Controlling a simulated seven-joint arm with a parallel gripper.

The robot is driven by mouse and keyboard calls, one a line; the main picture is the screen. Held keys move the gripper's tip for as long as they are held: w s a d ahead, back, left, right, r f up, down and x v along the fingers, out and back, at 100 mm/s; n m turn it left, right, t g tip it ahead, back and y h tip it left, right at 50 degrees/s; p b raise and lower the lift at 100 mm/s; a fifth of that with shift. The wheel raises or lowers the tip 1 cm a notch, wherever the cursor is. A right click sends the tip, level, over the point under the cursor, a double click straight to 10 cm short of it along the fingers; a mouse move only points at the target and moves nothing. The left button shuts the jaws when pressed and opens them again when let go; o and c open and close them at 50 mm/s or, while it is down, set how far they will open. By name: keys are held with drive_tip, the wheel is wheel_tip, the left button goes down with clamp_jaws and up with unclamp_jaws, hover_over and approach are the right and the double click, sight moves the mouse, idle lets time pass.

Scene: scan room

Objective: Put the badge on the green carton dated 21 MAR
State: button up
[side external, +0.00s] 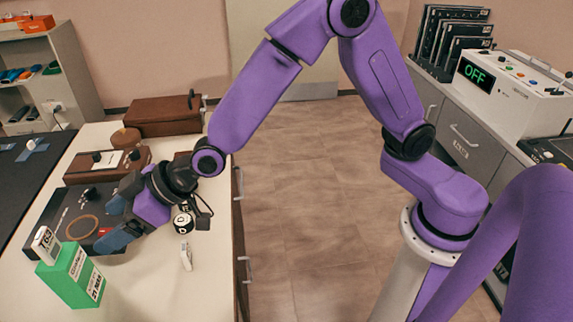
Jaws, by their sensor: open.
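A green carton (66,279) stands at the lower left of the white worktop, with a white label on its right face. Another small white item (186,257) lies on the worktop to the right. My gripper (114,222) is open just above and right of the carton, over the dark tray, with nothing visible between its fingers.
A dark tray (62,207) with a brown ring and small items lies behind the carton. A black-and-white round item (183,222) stands right of my gripper. A brown case (163,116) and brown box (104,166) stand farther back. The worktop (150,290) is clear in front.

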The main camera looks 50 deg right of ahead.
drive_tip(key=s+d+n+g+h, duration=0.1)
drive_tip(key=s+d+g+h, duration=0.2)
drive_tip(key=s+d, duration=1)
drive_tip(key=s+d+n+g+h, duration=0.1)
drive_tip(key=s+d+g+h, duration=0.3)
drive_tip(key=s+d, duration=1)
drive_tip(key=d+h, duration=0.1)
drive_tip(key=d, duration=0.6)
drive_tip(key=shift+r+n+h, duration=0.3)
drive_tip(key=shift+r+n, duration=0.05)
drive_tip(key=shift+n, duration=0.05)
